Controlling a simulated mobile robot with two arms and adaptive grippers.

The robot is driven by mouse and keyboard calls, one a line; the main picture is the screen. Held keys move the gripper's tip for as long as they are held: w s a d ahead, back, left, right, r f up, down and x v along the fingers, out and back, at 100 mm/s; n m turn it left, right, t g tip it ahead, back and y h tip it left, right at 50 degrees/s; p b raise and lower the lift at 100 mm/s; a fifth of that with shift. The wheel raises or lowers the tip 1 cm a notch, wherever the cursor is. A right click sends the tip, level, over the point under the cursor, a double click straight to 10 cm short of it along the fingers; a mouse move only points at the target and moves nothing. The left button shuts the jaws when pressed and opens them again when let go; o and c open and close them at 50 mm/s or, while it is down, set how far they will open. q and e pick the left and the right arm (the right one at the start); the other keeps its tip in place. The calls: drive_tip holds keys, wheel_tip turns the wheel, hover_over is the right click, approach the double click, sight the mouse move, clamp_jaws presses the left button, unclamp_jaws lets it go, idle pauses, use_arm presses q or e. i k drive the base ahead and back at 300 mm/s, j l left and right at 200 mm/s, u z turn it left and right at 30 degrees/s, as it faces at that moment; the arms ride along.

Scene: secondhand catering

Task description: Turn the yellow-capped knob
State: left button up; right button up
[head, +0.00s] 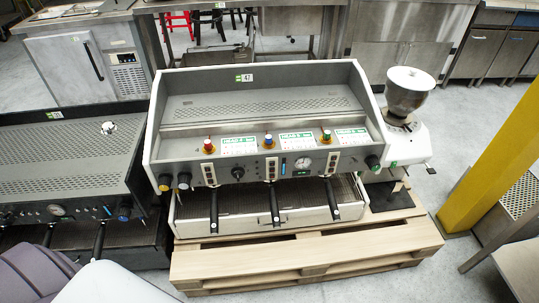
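A white and grey espresso machine (262,98) stands on a wooden pallet in the middle of the head view. At the left end of its front panel is a dark knob with a yellow face (165,183). Close to its right is another dark knob with a bluish-white face (184,181). A green-faced knob (373,162) sits at the panel's right end. Neither of my grippers is in view.
Several black-handled portafilters (274,203) stick out below the panel. A white grinder (408,95) stands right of the machine, a dark second machine (70,150) left. The pallet (305,257) juts out in front. A yellow post (495,150) rises at the right.

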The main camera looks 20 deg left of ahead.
sight(165, 180)
drive_tip(key=u, duration=0.4)
drive_tip(key=k+u, duration=0.15)
drive_tip(key=u, duration=0.25)
drive_tip(key=j+u, duration=0.1)
drive_tip(key=u, duration=0.25)
drive_tip(key=k+u, duration=0.1)
drive_tip(key=u, duration=0.3)
